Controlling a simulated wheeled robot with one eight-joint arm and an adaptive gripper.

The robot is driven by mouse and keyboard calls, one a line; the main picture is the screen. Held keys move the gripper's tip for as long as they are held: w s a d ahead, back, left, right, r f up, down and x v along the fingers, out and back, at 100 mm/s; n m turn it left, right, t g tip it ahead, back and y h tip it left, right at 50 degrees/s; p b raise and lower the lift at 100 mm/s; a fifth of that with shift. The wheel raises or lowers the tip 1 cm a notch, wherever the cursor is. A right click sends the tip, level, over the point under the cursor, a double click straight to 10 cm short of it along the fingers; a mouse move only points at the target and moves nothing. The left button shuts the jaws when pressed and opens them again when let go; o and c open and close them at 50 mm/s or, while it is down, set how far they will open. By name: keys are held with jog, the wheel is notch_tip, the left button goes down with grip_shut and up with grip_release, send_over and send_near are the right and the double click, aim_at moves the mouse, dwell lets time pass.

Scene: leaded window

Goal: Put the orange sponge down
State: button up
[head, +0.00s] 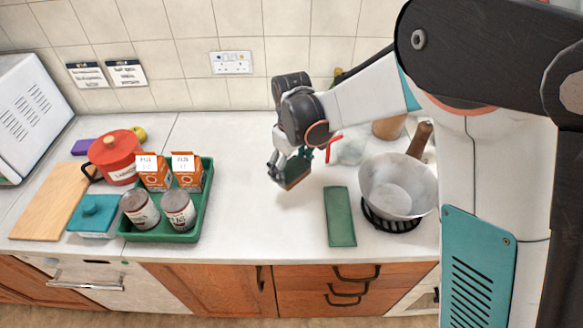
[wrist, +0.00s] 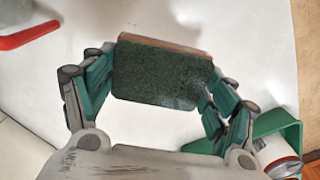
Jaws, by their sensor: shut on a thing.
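The orange sponge (head: 294,173) has a dark green scouring face, with an orange edge showing. My gripper (head: 291,164) is shut on it and holds it above the white counter, in the middle of the head view. In the wrist view the sponge (wrist: 162,76) sits between the two fingertips of my gripper (wrist: 160,80), its green face toward the camera and an orange strip along its top edge. White counter shows around it. The head view does not show clearly how high it is above the counter.
A flat green mat (head: 340,217) lies to the right, beside a metal pan (head: 395,190) on a black trivet. A red pot (head: 117,157) is farther left. Counter (head: 247,222) between tray and mat is clear.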

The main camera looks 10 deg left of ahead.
jog(key=s+d+r+n+p, duration=0.2)
jog(key=d+r+n+p, duration=0.15)
jog(key=d+r, duration=0.45)
notch_tip(320, 180, up, 4)
jog(key=r+n+p, duration=0.1)
jog(key=n+p, duration=0.1)
jog(key=n, duration=0.4)
send_over(340, 211)
jog(key=shift+m, duration=0.25)
notch_tip(340, 211, down, 20)
jog(key=b, duration=1.3)
jog(key=shift+b, duration=0.35)
jog(key=shift+f, duration=0.2)
jog(key=o, duration=1.4)
jog(key=shift+r, duration=0.15)
